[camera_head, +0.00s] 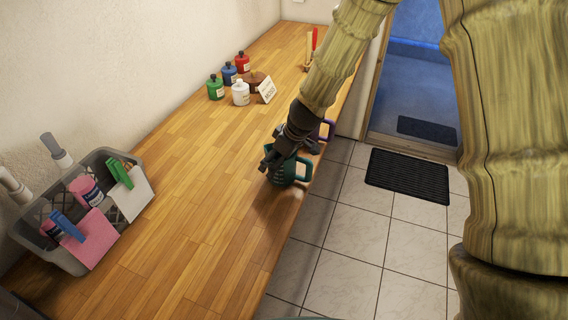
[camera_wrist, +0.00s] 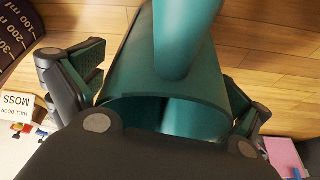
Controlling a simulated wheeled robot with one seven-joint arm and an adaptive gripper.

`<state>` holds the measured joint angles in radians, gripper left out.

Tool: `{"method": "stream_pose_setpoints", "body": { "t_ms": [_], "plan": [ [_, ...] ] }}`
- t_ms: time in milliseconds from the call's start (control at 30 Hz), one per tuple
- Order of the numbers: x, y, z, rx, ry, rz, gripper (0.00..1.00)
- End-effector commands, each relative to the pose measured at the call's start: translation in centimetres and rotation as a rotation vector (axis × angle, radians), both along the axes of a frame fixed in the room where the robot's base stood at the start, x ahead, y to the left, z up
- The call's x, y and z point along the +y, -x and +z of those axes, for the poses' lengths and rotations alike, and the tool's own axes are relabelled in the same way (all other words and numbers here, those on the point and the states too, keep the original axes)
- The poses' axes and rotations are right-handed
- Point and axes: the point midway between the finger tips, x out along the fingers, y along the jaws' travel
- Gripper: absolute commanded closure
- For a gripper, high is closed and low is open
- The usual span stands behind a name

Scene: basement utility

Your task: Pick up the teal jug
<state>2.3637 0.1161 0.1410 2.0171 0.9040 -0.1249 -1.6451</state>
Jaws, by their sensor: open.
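The teal jug (camera_head: 286,172) stands on the wooden counter near its right edge, its handle towards the right. My gripper (camera_head: 271,160) is over it from above and partly hides it. In the wrist view the teal jug (camera_wrist: 165,85) fills the middle, with its rim and handle close to the camera. My gripper (camera_wrist: 165,85) is open, with one finger on each side of the jug. I cannot tell whether either finger touches it.
A purple-handled jug (camera_head: 327,130) stands just behind the teal one. Several small bottles (camera_head: 240,93) and a label card (camera_head: 266,90) are further back on the wooden counter (camera_head: 190,190). A grey caddy (camera_head: 75,262) of cleaning things stands at the left. The middle of the counter is clear.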

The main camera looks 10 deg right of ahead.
Motion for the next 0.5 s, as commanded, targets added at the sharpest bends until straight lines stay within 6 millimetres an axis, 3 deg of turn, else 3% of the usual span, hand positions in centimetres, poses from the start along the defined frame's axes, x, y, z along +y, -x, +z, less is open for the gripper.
{"method": "stream_pose_setpoints", "body": {
  "t_ms": [167, 400, 500],
  "plan": [
    [0.01, 0.00, -0.01, 0.000, 0.000, 0.000, 0.00],
    [-0.01, 0.04, -0.03, 0.000, 0.000, 0.000, 0.41],
    [-0.01, 0.05, -0.07, 0.002, 0.000, -0.001, 0.43]
  ]
}}
